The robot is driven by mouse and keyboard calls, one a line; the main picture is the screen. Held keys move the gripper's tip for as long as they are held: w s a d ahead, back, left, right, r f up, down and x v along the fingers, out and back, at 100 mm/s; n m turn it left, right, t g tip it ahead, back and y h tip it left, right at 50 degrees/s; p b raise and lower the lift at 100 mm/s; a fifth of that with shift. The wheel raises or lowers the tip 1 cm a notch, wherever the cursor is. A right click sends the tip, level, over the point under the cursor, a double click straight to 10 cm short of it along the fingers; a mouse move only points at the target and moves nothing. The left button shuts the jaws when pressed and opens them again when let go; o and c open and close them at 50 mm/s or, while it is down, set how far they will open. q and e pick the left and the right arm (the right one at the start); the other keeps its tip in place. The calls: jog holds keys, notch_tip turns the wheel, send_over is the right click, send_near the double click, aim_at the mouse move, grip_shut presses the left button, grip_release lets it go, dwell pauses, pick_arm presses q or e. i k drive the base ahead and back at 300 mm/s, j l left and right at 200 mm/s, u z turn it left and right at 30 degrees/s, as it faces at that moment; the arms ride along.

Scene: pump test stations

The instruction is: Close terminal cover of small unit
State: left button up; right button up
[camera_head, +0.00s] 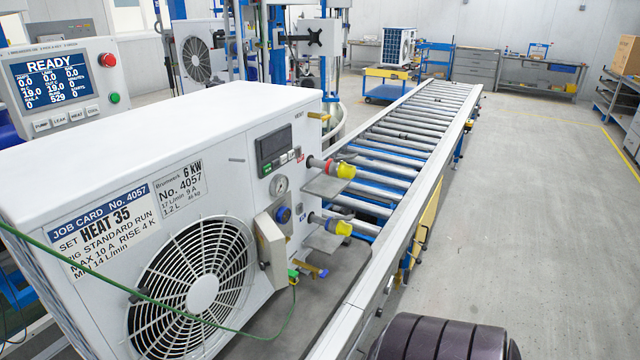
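The small unit (150,130) is a white heat pump with a round fan grille, marked 6 kW and No. 4057. It stands large in the left half of the head view. A pale terminal cover (271,248) sits low beside the fan grille and stands out from the front face, apparently swung open. What lies behind it is mostly hidden. A green wire (225,329) runs across the front of the unit to a green and yellow part just below the cover. Neither of my grippers shows in this view.
Two pipe stubs with yellow ends (345,170) stick out right of the cover. A roller conveyor (400,150) runs away to the back. A test panel (65,75) reading READY stands at left. A dark ribbed cylinder (445,338) is at bottom right. The floor at right is clear.

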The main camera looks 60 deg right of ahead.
aim_at(259, 254)
jog(key=z, duration=1.55)
jog(key=k+l, duration=0.25)
